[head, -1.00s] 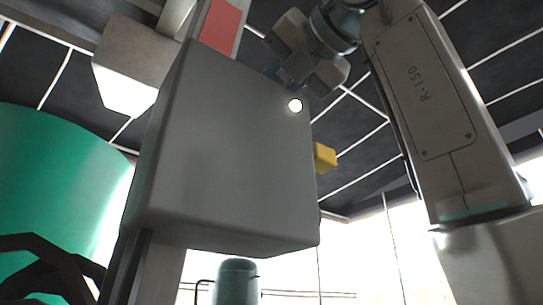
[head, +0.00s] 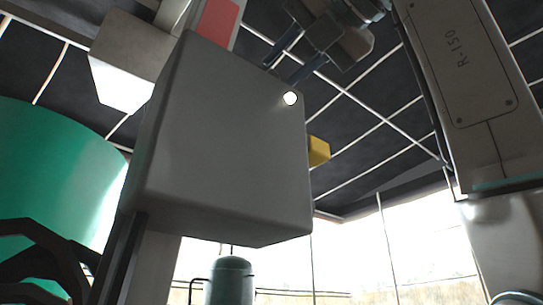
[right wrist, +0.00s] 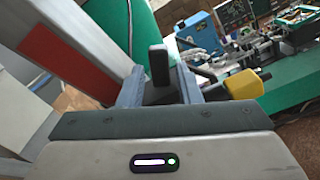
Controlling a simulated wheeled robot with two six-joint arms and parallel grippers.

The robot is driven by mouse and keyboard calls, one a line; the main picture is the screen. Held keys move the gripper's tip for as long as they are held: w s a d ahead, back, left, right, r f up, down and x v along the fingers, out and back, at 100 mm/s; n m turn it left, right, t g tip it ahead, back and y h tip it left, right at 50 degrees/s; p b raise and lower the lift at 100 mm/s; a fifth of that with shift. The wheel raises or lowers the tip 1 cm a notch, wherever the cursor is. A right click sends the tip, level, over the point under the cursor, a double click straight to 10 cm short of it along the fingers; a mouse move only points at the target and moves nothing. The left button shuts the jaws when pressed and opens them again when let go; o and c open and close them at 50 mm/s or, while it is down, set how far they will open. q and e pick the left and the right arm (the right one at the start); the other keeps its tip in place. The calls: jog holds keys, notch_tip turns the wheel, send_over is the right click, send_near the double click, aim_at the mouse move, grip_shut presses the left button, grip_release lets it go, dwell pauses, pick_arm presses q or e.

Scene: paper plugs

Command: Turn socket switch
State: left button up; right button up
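A grey box (head: 225,140) fills the middle of the head view, seen from below, with a round white light (head: 290,98) near its upper right corner. A yellow part (head: 319,151) sticks out at its right side; a yellow knob (right wrist: 243,85) also shows in the right wrist view. My right gripper (head: 281,72) is at the box's upper right edge, its two fingers spread. In the right wrist view a dark upright lever (right wrist: 158,62) stands between the open fingers, with gaps on both sides. My left gripper does not show.
A red and white post (head: 217,22) rises behind the box. A large green cylinder (head: 55,165) stands at the left. In the right wrist view a green table (right wrist: 290,85) with blue and grey equipment lies at the back right.

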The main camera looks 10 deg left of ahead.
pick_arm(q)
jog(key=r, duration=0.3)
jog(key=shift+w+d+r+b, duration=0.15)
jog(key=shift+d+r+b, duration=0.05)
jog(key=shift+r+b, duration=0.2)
pick_arm(e)
jog(key=v, duration=0.6)
